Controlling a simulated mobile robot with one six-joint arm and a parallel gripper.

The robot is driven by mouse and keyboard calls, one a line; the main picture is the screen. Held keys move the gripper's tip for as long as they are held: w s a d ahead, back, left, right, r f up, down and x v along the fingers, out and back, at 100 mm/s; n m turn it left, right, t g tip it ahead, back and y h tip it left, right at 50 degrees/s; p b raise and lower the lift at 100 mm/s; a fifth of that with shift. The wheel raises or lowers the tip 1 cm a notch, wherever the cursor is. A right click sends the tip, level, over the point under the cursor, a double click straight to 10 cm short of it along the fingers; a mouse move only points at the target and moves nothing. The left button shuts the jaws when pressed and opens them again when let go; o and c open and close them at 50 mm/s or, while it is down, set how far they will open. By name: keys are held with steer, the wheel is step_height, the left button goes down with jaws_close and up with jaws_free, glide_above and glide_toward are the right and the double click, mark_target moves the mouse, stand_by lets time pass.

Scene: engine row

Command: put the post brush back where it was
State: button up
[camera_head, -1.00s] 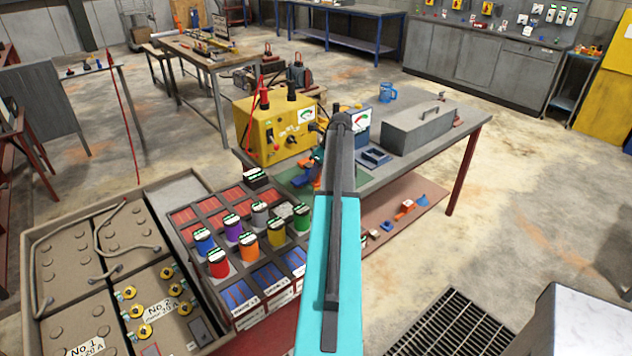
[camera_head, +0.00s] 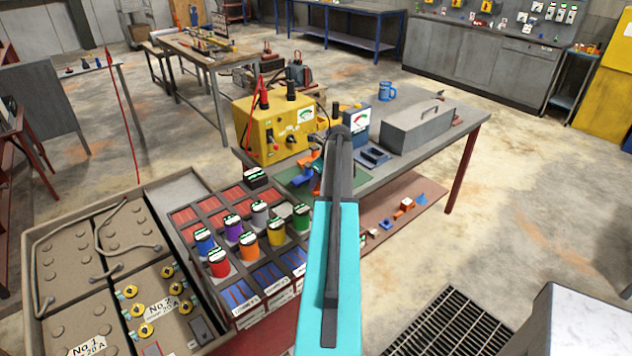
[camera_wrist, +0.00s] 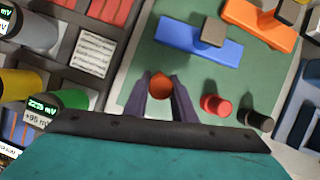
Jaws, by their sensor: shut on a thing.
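In the wrist view my gripper (camera_wrist: 160,104) has its two dark fingers closed around a round orange-brown thing (camera_wrist: 160,86), which I take to be the post brush; I see only its end. It is over the green mat (camera_wrist: 190,72). I cannot tell whether it touches the mat. A red cylinder (camera_wrist: 212,103) and a black cylinder (camera_wrist: 254,118) stand to the right of the fingers, apart from them. In the head view my own arm hides the gripper and the brush.
A blue piece (camera_wrist: 190,42) and an orange piece (camera_wrist: 262,28), each with a grey block, lie on the mat. The rack's coloured cylinders (camera_head: 219,263) are left of my arm. A yellow tester (camera_head: 262,140), blue meter (camera_head: 357,118) and grey toolbox (camera_head: 418,130) stand on the bench.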

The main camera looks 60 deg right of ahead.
steer(key=o, duration=1.1)
steer(key=shift+c, duration=0.2)
steer(key=shift+r, duration=0.2)
steer(key=b+v, duration=0.3)
steer(key=v, duration=0.8)
steer(key=shift+s+r, duration=0.15)
steer(key=shift+r, duration=0.25)
